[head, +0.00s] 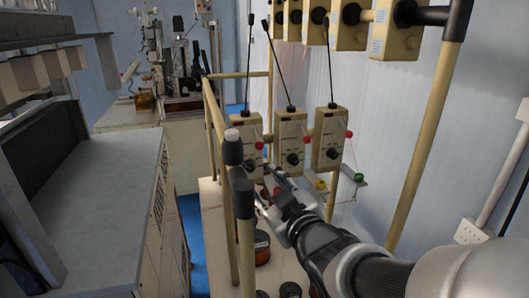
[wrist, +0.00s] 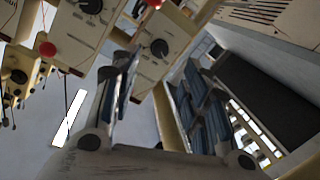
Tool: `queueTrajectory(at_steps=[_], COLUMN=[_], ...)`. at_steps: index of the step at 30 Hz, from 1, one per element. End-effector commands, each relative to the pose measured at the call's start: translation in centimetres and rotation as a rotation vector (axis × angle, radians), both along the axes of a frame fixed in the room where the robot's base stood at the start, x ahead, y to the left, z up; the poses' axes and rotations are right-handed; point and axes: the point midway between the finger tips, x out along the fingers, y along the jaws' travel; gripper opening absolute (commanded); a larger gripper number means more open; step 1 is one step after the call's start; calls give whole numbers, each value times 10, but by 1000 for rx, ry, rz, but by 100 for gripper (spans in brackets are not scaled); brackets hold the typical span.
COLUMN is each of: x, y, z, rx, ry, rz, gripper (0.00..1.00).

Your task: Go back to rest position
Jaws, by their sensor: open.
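My gripper (head: 268,192) reaches in from the lower right of the head view, in front of the lower row of cream tensioner boxes on the coil winder. In the wrist view its two dark fingers stand apart, with open space between them (wrist: 160,72), and nothing is held there. One tensioner box (head: 246,143) is just above and behind the gripper in the head view. A box with a black knob (wrist: 158,47) also shows beyond the fingers in the wrist view. Whether any finger touches the winder cannot be told.
The winder's tan frame has a post with a dark joint (head: 242,185) close left of my gripper. Thin rods rise from the boxes. Dark spools (head: 262,246) stand on the pale base below. A grey-topped bench (head: 85,185) is at left, beyond a blue floor strip.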

Motion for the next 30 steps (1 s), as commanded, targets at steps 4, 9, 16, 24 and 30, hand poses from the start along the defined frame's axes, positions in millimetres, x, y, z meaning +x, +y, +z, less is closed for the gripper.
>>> queueTrajectory(at_steps=[4,9,16,24,30], x=[0,-2,-37,-152,-235], y=[0,-8,-73,-134,-140], z=[0,-2,-34,-89,-114], rx=[0,-6,-15,55,109], ry=[0,28,293,746,1004], rz=[0,-27,-238,-495,-583], gripper=[42,42,42,42,42])
